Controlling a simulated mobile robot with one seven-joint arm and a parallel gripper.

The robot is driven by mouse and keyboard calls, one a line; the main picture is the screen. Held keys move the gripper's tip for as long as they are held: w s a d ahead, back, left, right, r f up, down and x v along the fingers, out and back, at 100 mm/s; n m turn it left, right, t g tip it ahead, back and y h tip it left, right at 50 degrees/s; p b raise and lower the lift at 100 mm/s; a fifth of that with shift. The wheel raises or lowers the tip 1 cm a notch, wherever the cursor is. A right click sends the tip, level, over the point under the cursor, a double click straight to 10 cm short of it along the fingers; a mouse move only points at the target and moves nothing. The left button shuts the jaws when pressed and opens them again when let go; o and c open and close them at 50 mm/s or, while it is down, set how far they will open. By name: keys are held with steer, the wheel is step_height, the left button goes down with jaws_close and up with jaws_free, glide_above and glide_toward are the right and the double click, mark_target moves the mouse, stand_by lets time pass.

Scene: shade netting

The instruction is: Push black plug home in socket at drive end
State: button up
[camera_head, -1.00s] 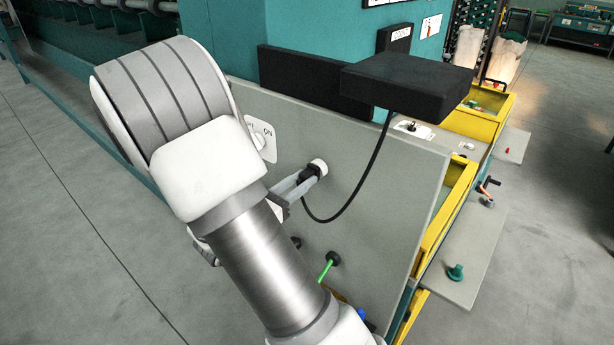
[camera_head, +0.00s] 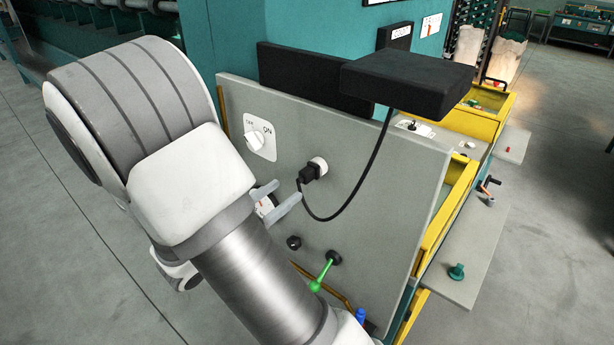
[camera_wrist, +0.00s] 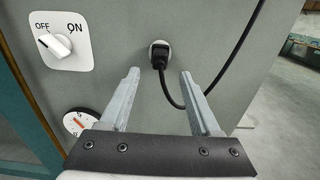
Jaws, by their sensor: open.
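The black plug (camera_head: 309,173) sits at the white round socket (camera_head: 320,165) on the grey panel, its cable looping down and up to the black box. In the wrist view the plug (camera_wrist: 159,60) covers most of the socket (camera_wrist: 160,46); I cannot tell how deep it is seated. My gripper (camera_head: 284,196) is open and empty, drawn back from the panel to the lower left of the plug. In the wrist view the two fingers of my gripper (camera_wrist: 159,78) stand apart, with the plug beyond and between their tips, not touched.
The grey panel (camera_head: 386,205) carries an OFF/ON knob (camera_head: 256,138), a green lever (camera_head: 323,272) and a dial (camera_wrist: 77,123). A black box (camera_head: 408,84) overhangs the panel's top. The plug's cable (camera_head: 366,178) hangs right of the plug. Open floor lies left.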

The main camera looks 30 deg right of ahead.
steer(key=v, duration=1)
steer(key=shift+a+b, duration=0.25)
steer(key=shift+b, duration=0.15)
steer(key=shift+s, duration=0.1)
steer(key=s+d+m+g+y, duration=0.6)
steer(key=s+m+g+y, duration=0.15)
steer(key=s+m, duration=0.4)
steer(key=s+a+r+m+t+y, duration=0.2)
steer(key=a+r+m+t+y, duration=0.3)
steer(key=r+m+t+y, duration=0.2)
steer(key=m+y, duration=0.2)
steer(key=m, duration=0.1)
steer(key=shift+s+r+m, duration=0.2)
steer(key=shift+r+m, duration=0.1)
steer(key=shift+m, duration=0.05)
